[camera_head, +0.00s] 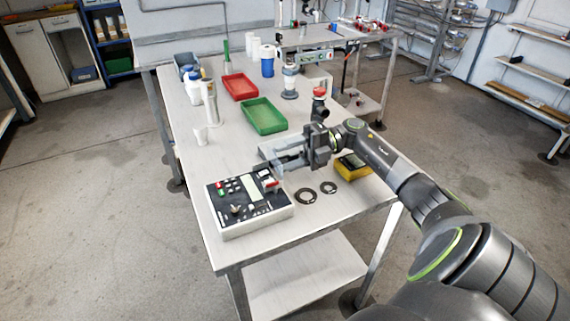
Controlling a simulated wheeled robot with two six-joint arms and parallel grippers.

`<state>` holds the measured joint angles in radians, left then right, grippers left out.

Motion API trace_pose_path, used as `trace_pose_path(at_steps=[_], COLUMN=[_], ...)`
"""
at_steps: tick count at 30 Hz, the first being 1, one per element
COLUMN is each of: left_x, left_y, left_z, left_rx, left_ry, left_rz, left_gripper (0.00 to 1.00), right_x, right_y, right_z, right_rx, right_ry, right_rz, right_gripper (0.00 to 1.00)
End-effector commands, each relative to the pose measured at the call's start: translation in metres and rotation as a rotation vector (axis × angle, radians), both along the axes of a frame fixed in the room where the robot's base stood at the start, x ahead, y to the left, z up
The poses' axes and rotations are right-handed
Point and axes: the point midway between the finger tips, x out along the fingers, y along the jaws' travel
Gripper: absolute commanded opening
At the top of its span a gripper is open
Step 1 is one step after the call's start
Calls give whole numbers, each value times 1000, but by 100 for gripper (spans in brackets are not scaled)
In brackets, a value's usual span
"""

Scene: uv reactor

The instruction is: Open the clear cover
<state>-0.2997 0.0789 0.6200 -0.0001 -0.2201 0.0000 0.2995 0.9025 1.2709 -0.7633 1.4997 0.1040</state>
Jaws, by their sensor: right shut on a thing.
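A control box (245,216) with a dark panel, several buttons and a pale display lies at the near end of the table. My right gripper (276,168) is at the back right edge of this box, just above a red switch, with its arm coming in from the right. It is shut on the clear cover, which is small and see-through, so its outline and angle are hard to make out. My left gripper is not in view.
Bottles stand at the back left. The tabletop left of the gripper is mostly clear.

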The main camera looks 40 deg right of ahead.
Motion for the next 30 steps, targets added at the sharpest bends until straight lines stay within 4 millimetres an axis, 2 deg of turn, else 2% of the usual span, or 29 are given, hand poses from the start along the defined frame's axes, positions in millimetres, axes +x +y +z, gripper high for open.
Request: trace_pose_path(at_steps=[4,18,19,24,30], left_x=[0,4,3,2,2], left_y=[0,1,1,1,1], left_z=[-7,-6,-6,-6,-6], left_rx=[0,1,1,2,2], left_ry=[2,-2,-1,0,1], left_rz=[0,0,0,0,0], left_gripper=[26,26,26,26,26], right_x=[-1,-1,-1,-1,-1], right_y=[-1,-1,-1,-1,-1], right_z=[-3,-2,-2,-2,-2], right_rx=[29,42,42,42,43], right_ry=[-7,-9,-9,-9,-9], right_rz=[1,3,4,3,2], right_gripper=[27,27,51,72,72])
